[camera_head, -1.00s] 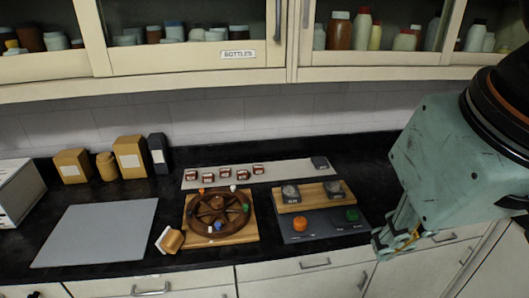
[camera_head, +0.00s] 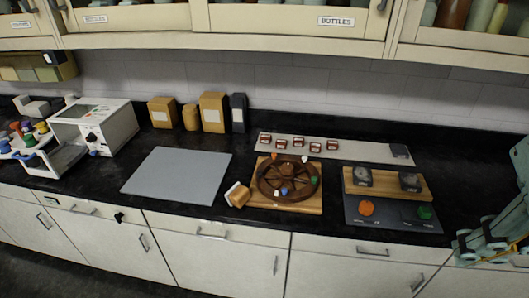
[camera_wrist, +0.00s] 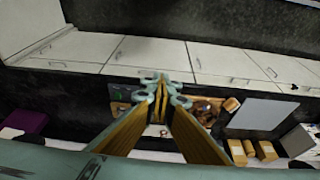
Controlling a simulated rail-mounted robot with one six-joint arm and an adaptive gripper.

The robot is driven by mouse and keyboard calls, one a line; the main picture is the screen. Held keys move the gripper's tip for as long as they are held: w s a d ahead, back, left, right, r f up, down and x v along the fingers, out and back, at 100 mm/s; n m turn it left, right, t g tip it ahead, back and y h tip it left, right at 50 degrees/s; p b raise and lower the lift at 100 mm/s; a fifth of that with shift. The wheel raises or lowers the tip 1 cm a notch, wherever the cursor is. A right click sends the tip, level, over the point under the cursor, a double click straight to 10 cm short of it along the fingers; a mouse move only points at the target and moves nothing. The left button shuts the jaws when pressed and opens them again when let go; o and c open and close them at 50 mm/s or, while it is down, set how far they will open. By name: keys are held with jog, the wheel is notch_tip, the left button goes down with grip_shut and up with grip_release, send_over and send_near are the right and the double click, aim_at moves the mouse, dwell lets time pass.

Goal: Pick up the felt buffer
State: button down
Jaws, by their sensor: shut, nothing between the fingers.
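No object is clearly identifiable as the felt buffer. A tan block with a white face (camera_head: 237,194) lies tilted at the left front edge of the wooden board; it may be the buffer, but I cannot tell. It also seems to show in the wrist view (camera_wrist: 231,104). A small dark grey block (camera_head: 400,151) lies at the right end of the pale strip. My gripper (camera_head: 463,248) is at the right edge of the head view, right of the dark panel and away from both. In the wrist view my gripper (camera_wrist: 161,84) is shut and empty.
A spoked wooden wheel (camera_head: 287,179) with small coloured pieces sits on a board. A dark panel (camera_head: 385,222) carries orange and green knobs. A grey mat (camera_head: 178,176) lies bare. Boxes stand behind it, and a white machine (camera_head: 110,125) stands left. Cabinets overhang the counter.

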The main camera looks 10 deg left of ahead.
jog(key=c, duration=3.4)
grip_release()
jog(key=shift+c, duration=0.2)
jog(key=o, duration=2)
